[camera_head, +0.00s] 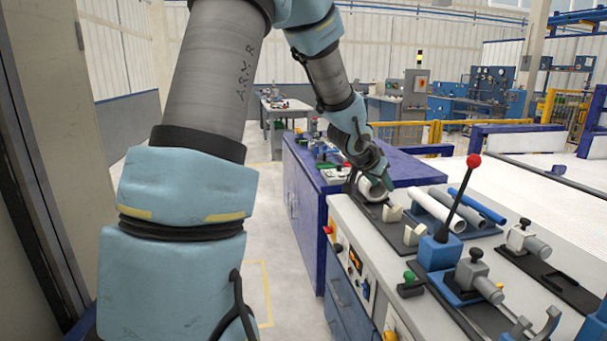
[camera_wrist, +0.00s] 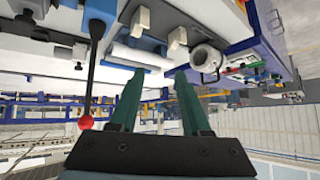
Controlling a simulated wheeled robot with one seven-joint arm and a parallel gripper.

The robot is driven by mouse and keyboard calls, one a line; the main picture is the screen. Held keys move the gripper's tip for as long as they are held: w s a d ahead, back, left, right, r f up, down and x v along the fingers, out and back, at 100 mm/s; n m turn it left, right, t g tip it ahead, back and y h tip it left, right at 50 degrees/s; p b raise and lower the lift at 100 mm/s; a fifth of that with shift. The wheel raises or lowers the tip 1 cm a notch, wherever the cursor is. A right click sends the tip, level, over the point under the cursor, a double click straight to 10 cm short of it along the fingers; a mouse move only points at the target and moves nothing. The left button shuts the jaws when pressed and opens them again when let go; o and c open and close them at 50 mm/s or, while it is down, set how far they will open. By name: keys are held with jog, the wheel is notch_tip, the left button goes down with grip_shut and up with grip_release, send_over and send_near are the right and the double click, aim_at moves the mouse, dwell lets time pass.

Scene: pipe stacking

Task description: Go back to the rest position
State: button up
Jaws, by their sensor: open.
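My gripper (camera_head: 376,176) is at the far end of the workbench in the head view, beside a pale round pipe end (camera_head: 372,188). In the wrist view, my gripper (camera_wrist: 158,75) shows two green fingers spread apart with nothing between them. A white pipe (camera_head: 437,211) lies on the bench next to a grey pipe (camera_head: 462,206) and a blue pipe (camera_head: 478,206). The white pipe also shows beyond the fingertips in the wrist view (camera_wrist: 140,56).
Cream blocks (camera_head: 415,234) stand on a dark plate near the pipes. A blue fixture with a red-knobbed lever (camera_head: 474,161) rises in front. Clamps (camera_head: 485,282) crowd the near bench. A blue cabinet (camera_head: 306,208) stands behind. The floor left of the bench is clear.

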jog(key=s+a+f+n+y, duration=0.2)
jog(key=s+a+n+y, duration=0.15)
jog(key=a, duration=0.95)
jog(key=s+a+f+n+g+y, duration=0.1)
jog(key=s+a+f+n+g, duration=0.1)
jog(key=s+a, duration=0.5)
jog(key=s+a+f+n+g+y, duration=0.1)
jog(key=s+a+n+g, duration=0.2)
jog(key=s+a, duration=0.4)
jog(key=s, duration=0.3)
jog(key=shift+a+f, duration=0.35)
jog(key=shift+a, duration=0.05)
jog(key=shift+o, duration=0.4)
jog(key=shift+y, duration=0.25)
